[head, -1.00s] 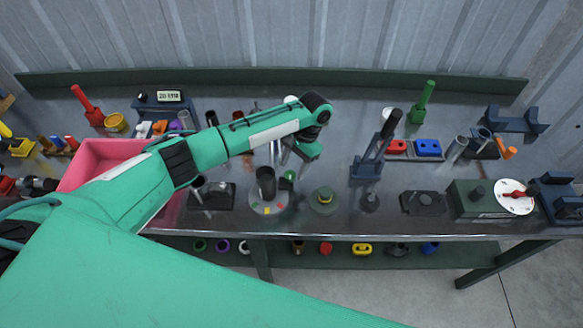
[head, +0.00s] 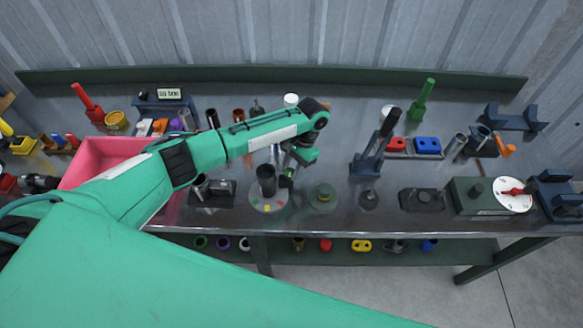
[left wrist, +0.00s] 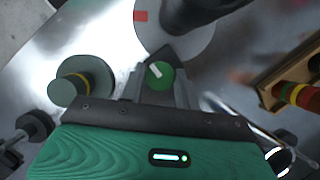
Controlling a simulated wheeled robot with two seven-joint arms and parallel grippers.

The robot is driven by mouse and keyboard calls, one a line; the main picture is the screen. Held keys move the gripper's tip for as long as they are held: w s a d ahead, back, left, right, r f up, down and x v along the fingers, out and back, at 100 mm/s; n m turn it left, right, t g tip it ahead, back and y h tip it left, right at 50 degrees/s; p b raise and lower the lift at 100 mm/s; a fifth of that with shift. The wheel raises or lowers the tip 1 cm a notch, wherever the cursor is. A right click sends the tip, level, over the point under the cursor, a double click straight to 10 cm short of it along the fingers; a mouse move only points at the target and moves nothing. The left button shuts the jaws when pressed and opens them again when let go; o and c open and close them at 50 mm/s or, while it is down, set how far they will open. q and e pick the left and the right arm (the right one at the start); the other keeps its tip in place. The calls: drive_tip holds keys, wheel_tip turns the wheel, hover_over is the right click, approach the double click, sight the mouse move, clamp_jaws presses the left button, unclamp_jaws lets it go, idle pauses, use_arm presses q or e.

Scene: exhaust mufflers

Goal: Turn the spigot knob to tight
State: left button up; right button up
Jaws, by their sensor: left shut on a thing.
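The spigot knob (left wrist: 160,73) is a small round green knob with a white bar mark, seen in the left wrist view. It sits beside a round grey plate (left wrist: 143,38) with a red patch. My left gripper (left wrist: 161,82) is shut on the knob, a finger at each side. In the head view my left gripper (head: 288,178) is low over the bench, and it largely hides the knob. The plate (head: 257,205) carries a dark upright cylinder (head: 266,180) and coloured patches along its front edge. My right gripper is not in view.
A green-and-yellow round piece (head: 323,198) stands right of the plate. A dark block with a tube (head: 212,195) stands left of it. A pink bin (head: 88,165) is under my left arm. A navy stand with a lever (head: 368,160) is to the right.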

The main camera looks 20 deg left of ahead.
use_arm(q)
drive_tip(key=shift+r+m, duration=0.1)
drive_tip(key=shift+m, duration=0.2)
drive_tip(key=m+t+y+p, duration=0.1)
drive_tip(key=m+p, duration=0.1)
drive_tip(key=m, duration=0.1)
drive_tip(key=shift+s, duration=0.1)
drive_tip(key=m+t+y+p, duration=0.1)
drive_tip(key=m+p, duration=0.1)
drive_tip(key=m, duration=0.2)
drive_tip(key=shift+s+d+r, duration=0.1)
drive_tip(key=shift+d, duration=0.05)
drive_tip(key=m+t+p, duration=0.2)
drive_tip(key=m, duration=0.3)
drive_tip(key=shift+s, duration=0.1)
drive_tip(key=shift+m+t+p, duration=0.8)
drive_tip(key=shift+m+p, duration=0.05)
drive_tip(key=shift+m, duration=0.95)
drive_tip(key=o, duration=1)
drive_tip(key=shift+c, duration=0.2)
drive_tip(key=shift+s+f, duration=0.1)
drive_tip(key=shift+f, duration=0.1)
